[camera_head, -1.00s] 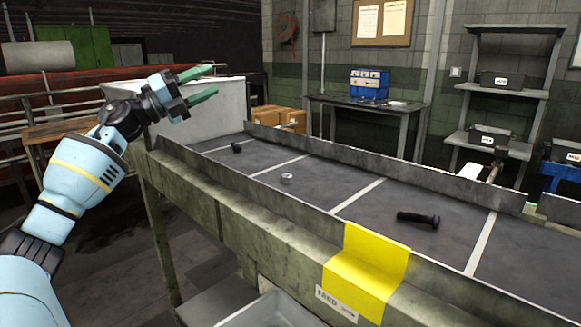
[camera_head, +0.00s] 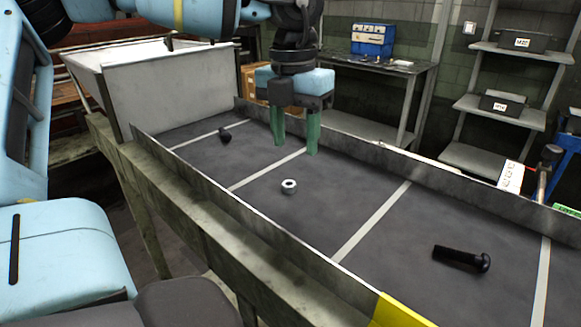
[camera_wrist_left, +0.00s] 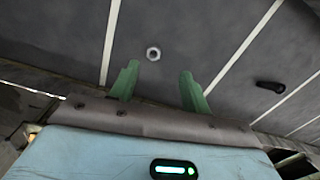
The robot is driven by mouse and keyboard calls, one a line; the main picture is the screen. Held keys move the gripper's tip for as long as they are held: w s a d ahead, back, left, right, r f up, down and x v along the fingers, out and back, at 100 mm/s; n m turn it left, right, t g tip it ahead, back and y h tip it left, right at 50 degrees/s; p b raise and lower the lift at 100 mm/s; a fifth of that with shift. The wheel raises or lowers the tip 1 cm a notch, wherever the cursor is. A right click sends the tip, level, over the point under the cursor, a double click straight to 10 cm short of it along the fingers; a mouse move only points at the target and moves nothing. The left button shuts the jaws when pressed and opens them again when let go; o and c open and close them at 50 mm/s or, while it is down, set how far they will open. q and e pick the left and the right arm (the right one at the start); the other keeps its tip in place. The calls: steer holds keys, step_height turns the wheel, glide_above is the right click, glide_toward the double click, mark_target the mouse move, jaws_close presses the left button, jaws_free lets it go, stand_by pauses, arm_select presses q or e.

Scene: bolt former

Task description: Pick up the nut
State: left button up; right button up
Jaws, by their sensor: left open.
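The nut (camera_head: 289,186) is a small silvery ring lying flat on the dark bench surface, in a section between two pale lines. My left gripper (camera_head: 295,148) points down above the bench with its green fingers apart and empty. In the head view it appears above and behind the nut. In the left wrist view the nut (camera_wrist_left: 153,54) lies beyond the fingertips of my left gripper (camera_wrist_left: 158,72), nearer the left finger and not touched. My right gripper is not in view.
A black bolt (camera_head: 461,258) lies in a section to the right, and a small dark piece (camera_head: 224,134) lies to the left. The bench has raised metal side walls (camera_head: 420,168). A pale bin (camera_head: 160,85) stands at its left end. The surface around the nut is clear.

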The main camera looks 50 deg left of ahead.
mark_target(289, 183)
arm_select(q)
steer(key=shift+s, duration=0.15)
steer(key=shift+f, duration=0.1)
steer(key=shift+s+f, duration=0.1)
steer(key=shift+f, duration=1.15)
steer(key=f, duration=0.4)
steer(key=shift+s+a+p, duration=0.2)
steer(key=shift+a+p, duration=0.1)
steer(key=shift+p, duration=0.05)
steer(key=shift+f, duration=0.55)
jaws_close()
